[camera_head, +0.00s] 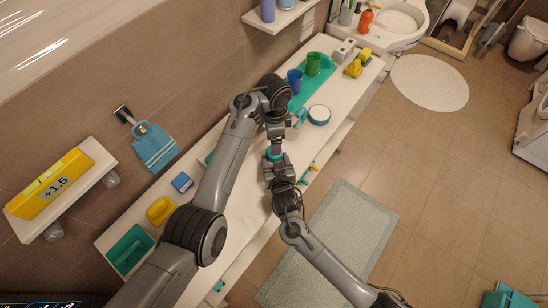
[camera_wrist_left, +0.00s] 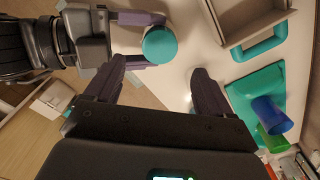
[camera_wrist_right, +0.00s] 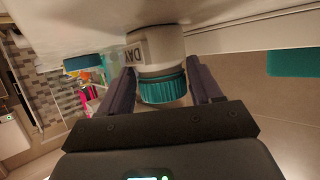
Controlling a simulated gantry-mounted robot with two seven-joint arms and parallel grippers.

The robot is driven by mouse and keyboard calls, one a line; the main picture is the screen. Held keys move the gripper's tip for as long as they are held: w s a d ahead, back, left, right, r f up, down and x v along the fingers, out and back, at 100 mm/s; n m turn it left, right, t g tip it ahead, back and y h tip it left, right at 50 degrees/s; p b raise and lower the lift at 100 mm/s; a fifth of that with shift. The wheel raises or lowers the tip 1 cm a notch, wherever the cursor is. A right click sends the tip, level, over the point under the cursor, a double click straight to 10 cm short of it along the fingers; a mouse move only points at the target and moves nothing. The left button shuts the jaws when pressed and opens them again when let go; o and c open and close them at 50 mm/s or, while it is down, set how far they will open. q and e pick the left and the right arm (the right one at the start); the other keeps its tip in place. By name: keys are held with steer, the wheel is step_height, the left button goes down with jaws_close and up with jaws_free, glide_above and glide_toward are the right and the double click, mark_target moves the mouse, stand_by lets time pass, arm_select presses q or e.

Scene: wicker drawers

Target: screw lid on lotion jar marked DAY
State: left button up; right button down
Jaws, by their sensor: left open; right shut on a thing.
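The white lotion jar (camera_wrist_right: 158,45) shows its DAY label upside down in the right wrist view. A ribbed teal lid (camera_wrist_right: 162,88) sits at its mouth, with a pale band between them; how tightly it is seated I cannot tell. My right gripper (camera_head: 276,150) is shut on the jar, with one finger on either side just at the lid. In the left wrist view the lid's round top (camera_wrist_left: 160,45) lies between the right fingers. My left gripper (camera_wrist_left: 159,66) is open and empty above, its fingers spread wider than the lid. My arms partly hide the jar in the head view.
A round white container (camera_head: 319,115) with a teal rim stands on the long white counter. Behind it are a blue cup (camera_head: 294,80) and a green cup (camera_head: 313,63) on a teal mat. A yellow object (camera_head: 160,210) and teal tray (camera_head: 129,248) are at the lower left.

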stand_by(0.3)
arm_select(q)
steer(key=shift+f, duration=4)
steer(key=shift+c, duration=0.3)
steer(key=c, duration=1.1)
steer(key=shift+m, duration=0.9)
steer(key=o, duration=1.3)
steer(key=shift+c, duration=0.2)
steer(key=shift+r, duration=0.15)
step_height(320, 180, up, 12)
